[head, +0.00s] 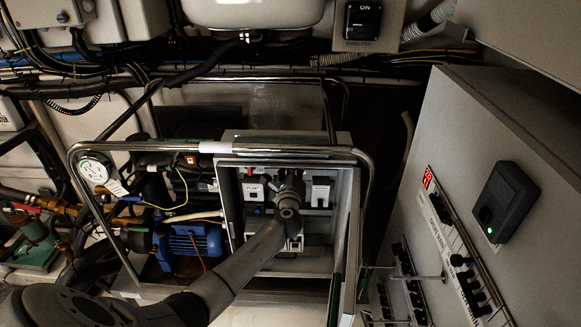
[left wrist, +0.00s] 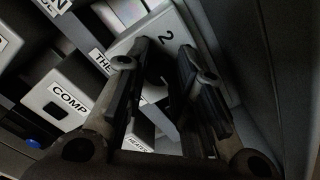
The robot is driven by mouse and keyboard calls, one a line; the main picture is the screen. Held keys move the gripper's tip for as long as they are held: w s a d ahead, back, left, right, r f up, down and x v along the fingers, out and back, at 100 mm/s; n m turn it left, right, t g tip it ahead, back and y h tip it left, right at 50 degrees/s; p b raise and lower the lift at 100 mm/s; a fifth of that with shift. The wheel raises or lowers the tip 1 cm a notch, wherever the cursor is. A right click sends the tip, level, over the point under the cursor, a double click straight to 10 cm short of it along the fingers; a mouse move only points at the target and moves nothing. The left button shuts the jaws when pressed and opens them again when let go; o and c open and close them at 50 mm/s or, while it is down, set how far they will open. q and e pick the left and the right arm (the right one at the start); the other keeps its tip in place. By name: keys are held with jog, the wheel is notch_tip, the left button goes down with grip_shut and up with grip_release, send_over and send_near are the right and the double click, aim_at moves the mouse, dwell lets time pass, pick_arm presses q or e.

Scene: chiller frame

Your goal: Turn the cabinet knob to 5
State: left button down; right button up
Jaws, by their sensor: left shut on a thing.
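My left gripper (head: 290,192) is inside the open cabinet (head: 228,203), in front of its control panel. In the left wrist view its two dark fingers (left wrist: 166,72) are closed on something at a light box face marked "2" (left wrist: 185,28). The held thing appears to be the cabinet knob, but the fingers and shadow hide most of it, so I cannot read its setting. A label beginning "TH" (left wrist: 100,62) is beside the left finger. My right gripper is not in view.
The cabinet door (head: 346,245) stands open to the right of my arm. A metal tube frame (head: 255,149) runs around the cabinet. A blue motor (head: 194,243) is at its left. A block labelled COMP (left wrist: 62,101) lies left of the fingers.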

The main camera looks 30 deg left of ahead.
pick_arm(q)
jog(key=shift+f, duration=0.15)
jog(key=c, duration=1.2)
grip_release()
jog(key=shift+d, duration=0.1)
jog(key=v, duration=1.2)
